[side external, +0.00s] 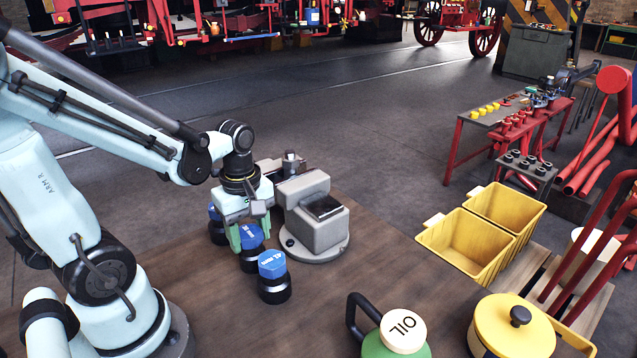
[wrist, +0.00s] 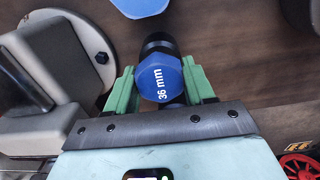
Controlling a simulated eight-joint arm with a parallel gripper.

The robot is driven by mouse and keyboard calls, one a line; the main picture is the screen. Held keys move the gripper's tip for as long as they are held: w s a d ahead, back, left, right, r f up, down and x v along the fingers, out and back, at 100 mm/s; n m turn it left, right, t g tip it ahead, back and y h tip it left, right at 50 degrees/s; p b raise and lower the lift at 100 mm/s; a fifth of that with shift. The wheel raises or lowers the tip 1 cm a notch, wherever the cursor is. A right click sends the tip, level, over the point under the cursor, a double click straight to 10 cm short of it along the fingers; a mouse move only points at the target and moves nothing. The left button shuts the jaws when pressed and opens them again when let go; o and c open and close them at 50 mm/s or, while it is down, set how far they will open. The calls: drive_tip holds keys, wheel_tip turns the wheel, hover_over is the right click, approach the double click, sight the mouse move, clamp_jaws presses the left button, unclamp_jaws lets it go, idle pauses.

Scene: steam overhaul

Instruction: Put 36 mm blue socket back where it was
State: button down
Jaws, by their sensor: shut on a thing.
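The 36 mm blue socket (wrist: 160,80) has a blue top marked "36 mm" over a black body. My gripper (wrist: 160,88) is shut on it, with a green finger on each side. In the side view the held socket (side external: 251,238) is upright below my gripper (side external: 249,236), between two other blue-topped sockets. One socket (side external: 273,265) stands nearer the camera on the wooden table (side external: 390,285); the other (side external: 215,213) is behind, partly hidden. I cannot tell whether the held socket touches the table.
A grey vise (side external: 318,222) on a round base stands close to the right of my gripper. An oil can (side external: 400,335) and a yellow pot (side external: 512,330) are at the front right. Yellow bins (side external: 465,245) lie beyond the table edge. The table middle is clear.

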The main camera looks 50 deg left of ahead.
drive_tip(key=shift+c, duration=2)
unclamp_jaws()
drive_tip(key=shift+f, duration=0.15)
wheel_tip(320, 180, up, 12)
drive_tip(key=w+d+f+m+t, duration=0.3)
drive_tip(key=w+d+m+t, duration=0.2)
drive_tip(key=m, duration=1.3)
drive_tip(key=shift+w+d+f+t, duration=0.15)
drive_tip(key=shift+d+t, duration=0.9)
drive_tip(key=shift+t, duration=0.05)
